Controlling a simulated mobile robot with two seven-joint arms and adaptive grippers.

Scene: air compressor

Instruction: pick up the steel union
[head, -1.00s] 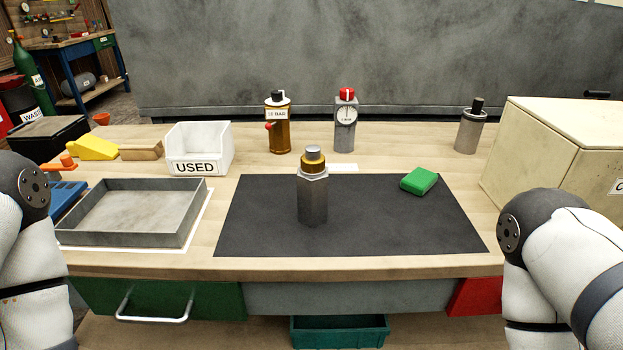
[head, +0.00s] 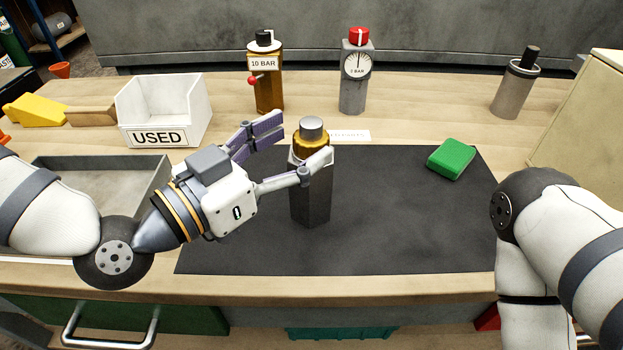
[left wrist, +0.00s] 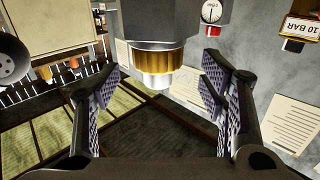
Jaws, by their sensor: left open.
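The steel union (head: 312,195) stands upright on the dark mat, a grey hexagonal body with a brass-coloured collar and a silver top. My left gripper (head: 298,143) is open at its upper part, coming from the left. One finger passes in front of the union near the collar; the other points behind and to its left. In the left wrist view the union's collar and silver end (left wrist: 155,65) show ahead, between the two spread fingers (left wrist: 160,100); I cannot tell whether either finger touches it. My right gripper is out of view; only my right arm shows.
The dark mat (head: 420,230) is mostly clear, with a green block (head: 451,159) at its right. A bottle marked 10 BAR (head: 268,90), a gauge unit (head: 354,85) and a grey cylinder (head: 514,92) stand behind. A USED bin (head: 160,138) and grey tray (head: 155,178) are left.

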